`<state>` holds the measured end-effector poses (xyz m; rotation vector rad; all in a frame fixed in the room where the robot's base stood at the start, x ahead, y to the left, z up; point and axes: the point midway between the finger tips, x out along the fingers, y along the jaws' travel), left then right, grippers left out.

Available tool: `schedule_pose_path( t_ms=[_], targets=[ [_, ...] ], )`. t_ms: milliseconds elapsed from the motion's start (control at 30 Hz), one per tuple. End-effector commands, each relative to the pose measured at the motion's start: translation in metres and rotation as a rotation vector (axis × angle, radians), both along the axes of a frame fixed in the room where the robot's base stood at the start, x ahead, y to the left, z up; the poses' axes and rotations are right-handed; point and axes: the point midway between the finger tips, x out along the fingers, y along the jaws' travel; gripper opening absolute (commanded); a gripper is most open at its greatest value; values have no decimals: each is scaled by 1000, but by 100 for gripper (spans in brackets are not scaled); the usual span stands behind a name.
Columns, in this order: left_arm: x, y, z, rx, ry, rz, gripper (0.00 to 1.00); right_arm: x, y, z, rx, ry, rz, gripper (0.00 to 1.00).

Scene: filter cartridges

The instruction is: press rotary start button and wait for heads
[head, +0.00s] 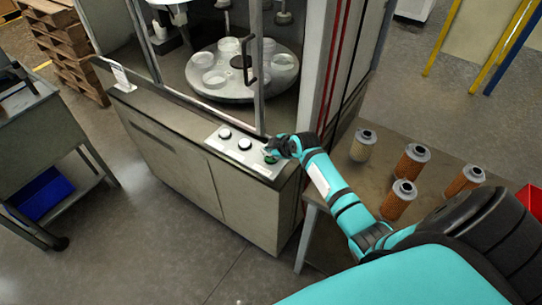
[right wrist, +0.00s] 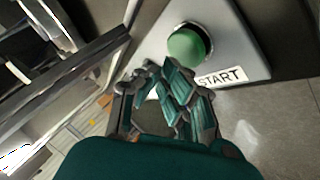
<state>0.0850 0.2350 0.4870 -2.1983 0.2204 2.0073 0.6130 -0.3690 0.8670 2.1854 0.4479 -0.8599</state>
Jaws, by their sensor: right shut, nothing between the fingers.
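The green start button (right wrist: 187,45) is on a pale panel beside a START label (right wrist: 221,77) in the right wrist view. In the head view the button (head: 270,159) is partly hidden by my right gripper (head: 270,149). My right gripper (right wrist: 172,82) is shut and empty, its fingertips close to the button; I cannot tell whether they touch it. Behind the frame, the rotary table (head: 233,92) holds several clear round dishes under heads (head: 284,18). My left gripper is out of view.
Several filter cartridges (head: 411,161) stand on a brown table (head: 340,180) to the right of the machine, close to my right arm. A red bin (head: 532,200) is at the far right. A grey cart (head: 30,115) with a blue bin (head: 43,195) stands left. The front floor is clear.

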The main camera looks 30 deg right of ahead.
Motion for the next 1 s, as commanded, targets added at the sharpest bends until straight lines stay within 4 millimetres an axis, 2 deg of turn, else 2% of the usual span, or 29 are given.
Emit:
schedule_pose_path(
  t_ms=[667, 1000],
  targets=[
    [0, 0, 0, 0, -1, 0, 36, 0, 0, 0, 0, 0, 0, 0],
    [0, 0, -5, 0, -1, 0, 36, 0, 0, -9, -1, -1, 0, 0]
  ],
)
